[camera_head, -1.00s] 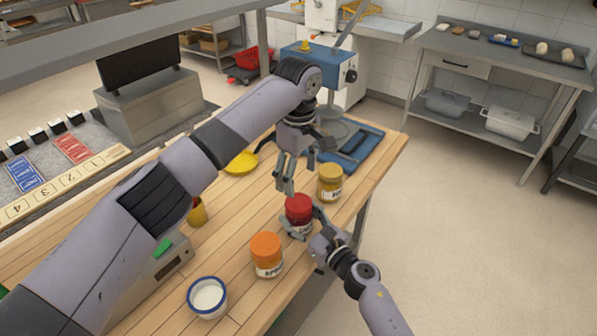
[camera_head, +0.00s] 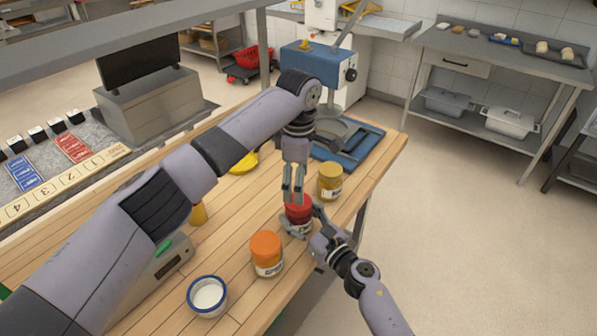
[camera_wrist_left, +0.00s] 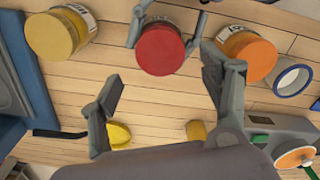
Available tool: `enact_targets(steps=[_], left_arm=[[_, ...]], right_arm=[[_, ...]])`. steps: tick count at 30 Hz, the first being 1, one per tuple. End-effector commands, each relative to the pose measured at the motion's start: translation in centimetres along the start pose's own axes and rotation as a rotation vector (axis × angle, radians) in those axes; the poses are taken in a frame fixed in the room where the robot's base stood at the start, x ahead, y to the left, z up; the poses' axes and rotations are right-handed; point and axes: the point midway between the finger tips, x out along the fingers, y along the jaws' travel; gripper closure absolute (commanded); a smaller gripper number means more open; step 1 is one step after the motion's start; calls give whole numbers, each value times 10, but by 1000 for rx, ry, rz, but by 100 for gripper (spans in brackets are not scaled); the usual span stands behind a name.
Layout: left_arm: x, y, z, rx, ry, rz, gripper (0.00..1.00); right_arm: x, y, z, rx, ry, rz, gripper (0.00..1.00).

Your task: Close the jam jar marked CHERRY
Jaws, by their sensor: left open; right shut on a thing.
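The red-lidded jam jar (camera_head: 299,212) stands on the wooden table between my two grippers; its label is mostly hidden, so I cannot read it. My right gripper (camera_head: 300,226) is shut around the jar's body from the front right. My left gripper (camera_head: 293,192) is open and points down just above the red lid, with nothing in it. In the left wrist view the red lid (camera_wrist_left: 160,49) lies beyond and between the open fingers. An orange-lidded jar (camera_head: 266,254) stands in front to the left, and a yellow-lidded jar (camera_head: 330,182) behind to the right.
A white bowl with a blue rim (camera_head: 207,297) stands near the table's front. Bare wood lies between the scale and the jars.

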Motion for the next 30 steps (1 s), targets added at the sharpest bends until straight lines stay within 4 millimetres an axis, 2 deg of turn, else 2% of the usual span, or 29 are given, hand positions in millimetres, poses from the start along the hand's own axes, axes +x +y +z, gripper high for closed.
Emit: enact_targets(steps=[6, 12, 22, 30], left_arm=[[35, 0, 0, 0, -1, -2, 29], [51, 0, 0, 0, 0, -1, 29], [54, 0, 0, 0, -1, 0, 29], [54, 0, 0, 0, -1, 0, 47]], right_arm=[[0, 0, 0, 1, -1, 0, 100], [0, 0, 0, 1, -1, 0, 100], [0, 0, 0, 1, -1, 0, 100], [0, 0, 0, 1, -1, 0, 100]])
